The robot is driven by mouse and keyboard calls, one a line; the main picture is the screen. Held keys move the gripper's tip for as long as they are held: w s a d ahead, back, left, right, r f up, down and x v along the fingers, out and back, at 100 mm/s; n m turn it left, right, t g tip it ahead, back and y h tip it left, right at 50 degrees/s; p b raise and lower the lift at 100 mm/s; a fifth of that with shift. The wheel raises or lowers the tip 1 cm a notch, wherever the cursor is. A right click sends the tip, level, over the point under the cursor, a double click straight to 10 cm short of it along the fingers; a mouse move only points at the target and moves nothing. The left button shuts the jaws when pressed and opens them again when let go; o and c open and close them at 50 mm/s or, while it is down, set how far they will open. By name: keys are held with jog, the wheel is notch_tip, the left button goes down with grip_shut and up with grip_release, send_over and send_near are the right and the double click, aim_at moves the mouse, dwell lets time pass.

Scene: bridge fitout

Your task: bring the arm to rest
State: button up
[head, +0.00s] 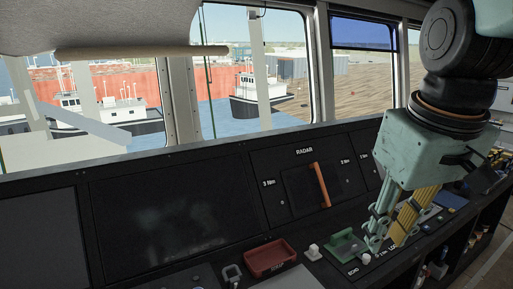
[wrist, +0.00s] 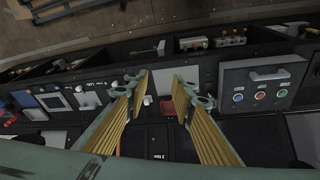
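My gripper (head: 385,243) hangs from the arm at the right of the head view, fingers pointing down over the console (head: 235,262). In the wrist view my gripper (wrist: 161,84) has its two yellow-padded fingers spread apart, with nothing held between them. Console surface shows through the gap. In the head view the fingers overlap the area just right of a green bracket-like part (head: 345,246); whether they touch anything there I cannot tell.
The radar panel has an upright orange handle (head: 321,185). A red tray (head: 269,259) and a white knob (head: 313,252) are on the console. A dark screen (head: 165,220) is at left. The wrist view shows a grey button box (wrist: 262,85) at right. Windows stand behind.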

jog(key=s+a+f+m+t, duration=0.1)
jog(key=s+a+m, duration=0.1)
jog(key=s, duration=1.2)
jog(key=shift+a, duration=0.35)
dwell(0.7)
